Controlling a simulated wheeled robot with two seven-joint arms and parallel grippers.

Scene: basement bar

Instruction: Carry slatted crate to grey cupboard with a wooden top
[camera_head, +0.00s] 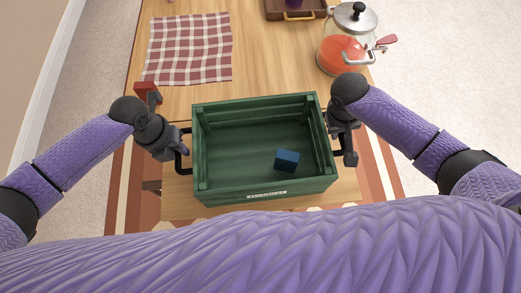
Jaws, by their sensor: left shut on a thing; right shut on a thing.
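The green slatted crate (262,187) is in the middle of the head view, close in front of my body. A small blue block (287,160) lies inside it, right of centre. My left gripper (182,154) is shut on the crate's left side handle. My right gripper (339,150) is shut on the crate's right side handle. The crate looks level, over the near end of a wooden surface; I cannot tell whether it touches it. I cannot make out a grey cupboard in this view.
The wooden top (265,55) holds a checked cloth (188,48), a glass pot (343,50) with a metal lid and orange contents, and a brown tray (283,10). A red object (147,92) is beside my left wrist. A striped rug (128,180) lies on the pale carpet.

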